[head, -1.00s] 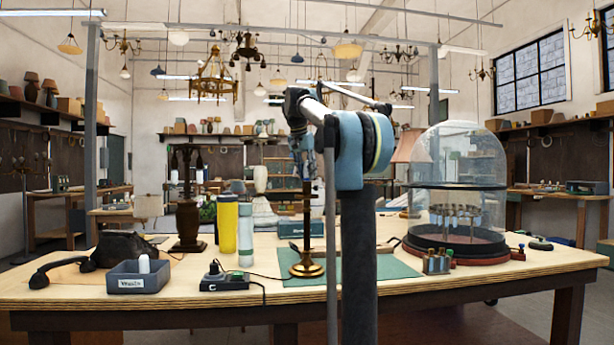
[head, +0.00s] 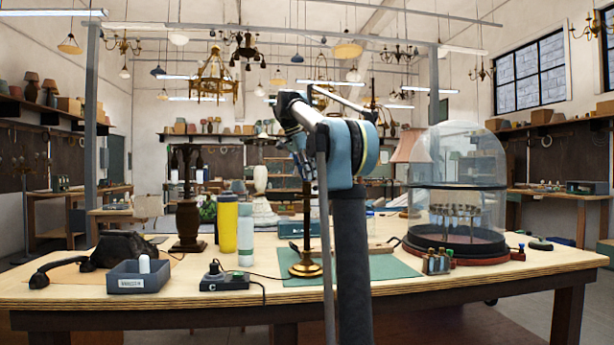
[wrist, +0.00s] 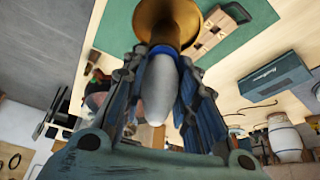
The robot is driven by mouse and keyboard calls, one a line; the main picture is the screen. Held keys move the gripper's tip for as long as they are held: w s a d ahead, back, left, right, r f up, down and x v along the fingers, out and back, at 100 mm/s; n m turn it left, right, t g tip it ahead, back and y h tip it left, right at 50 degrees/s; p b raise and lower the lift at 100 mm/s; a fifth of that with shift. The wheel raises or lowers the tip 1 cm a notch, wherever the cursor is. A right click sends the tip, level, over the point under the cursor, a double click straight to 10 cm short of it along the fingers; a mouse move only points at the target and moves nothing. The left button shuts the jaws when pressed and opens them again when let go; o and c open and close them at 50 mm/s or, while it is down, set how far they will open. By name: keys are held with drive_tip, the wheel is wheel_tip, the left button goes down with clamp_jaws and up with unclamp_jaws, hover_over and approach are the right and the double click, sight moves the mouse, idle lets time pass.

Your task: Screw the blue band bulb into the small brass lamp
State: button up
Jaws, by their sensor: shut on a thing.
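The blue band bulb (wrist: 158,88) is a white bulb with a blue band at its upper end in the wrist view. My gripper (wrist: 160,90) is shut on it, one finger on each side. The brass part of the lamp (wrist: 172,20) is right at the banded end; whether the threads are engaged is hidden. In the head view the small brass lamp (head: 306,270) stands upright, with a round brass base and a thin dark stem. My gripper is at the stem's top there, largely hidden by my arm, and the bulb cannot be made out.
The lamp stands on a green mat (head: 385,267) on the wooden table. A glass dome (head: 458,165) is to the right, with small bulbs (head: 437,262) in front. Yellow (head: 227,225) and pale (head: 245,240) cylinders, a switch box (head: 225,283) and a grey bin (head: 138,277) are to the left.

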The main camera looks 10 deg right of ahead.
drive_tip(key=shift+m+g, duration=0.5)
drive_tip(key=shift+m, duration=0.7)
drive_tip(key=m+g, duration=0.1)
drive_tip(key=m, duration=0.1)
drive_tip(key=shift+m, duration=0.3)
drive_tip(key=m+g, duration=0.2)
drive_tip(key=m, duration=0.3)
drive_tip(key=o, duration=1.1)
